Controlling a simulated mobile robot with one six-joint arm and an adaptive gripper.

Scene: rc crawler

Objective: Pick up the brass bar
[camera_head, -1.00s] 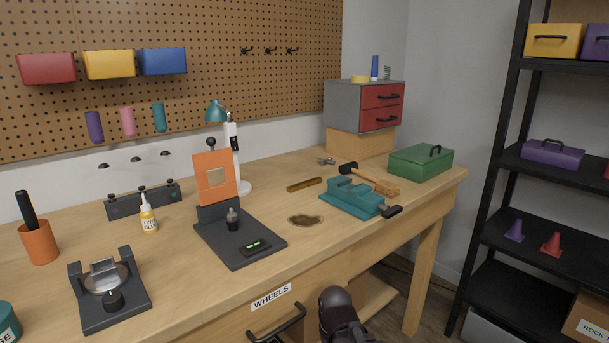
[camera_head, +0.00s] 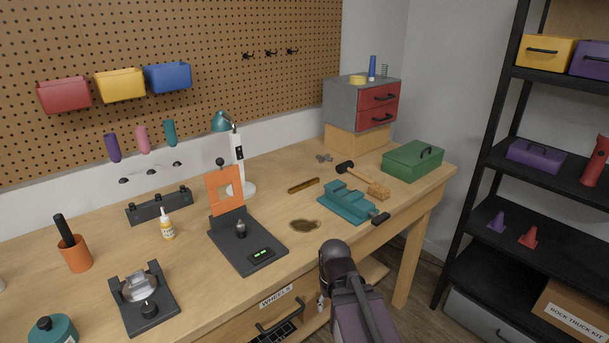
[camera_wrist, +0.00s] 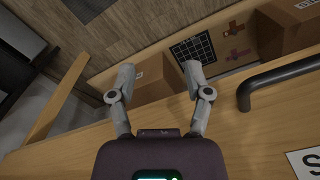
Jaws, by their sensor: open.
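The brass bar (camera_head: 303,186) lies flat on the workbench, behind the dark oil stain and left of the teal vise. It is a short, dull golden bar, seen whole in the head view. It does not show in the wrist view. My gripper (camera_wrist: 158,80) is open and empty in the wrist view, its two grey fingers spread apart.
The teal vise (camera_head: 346,203), mallet (camera_head: 358,178) and green toolbox (camera_head: 413,160) stand right of the bar. A black stand with an orange frame (camera_head: 225,190) and a lamp (camera_head: 238,165) are to its left. A drawer handle (camera_wrist: 285,80) juts from the bench front.

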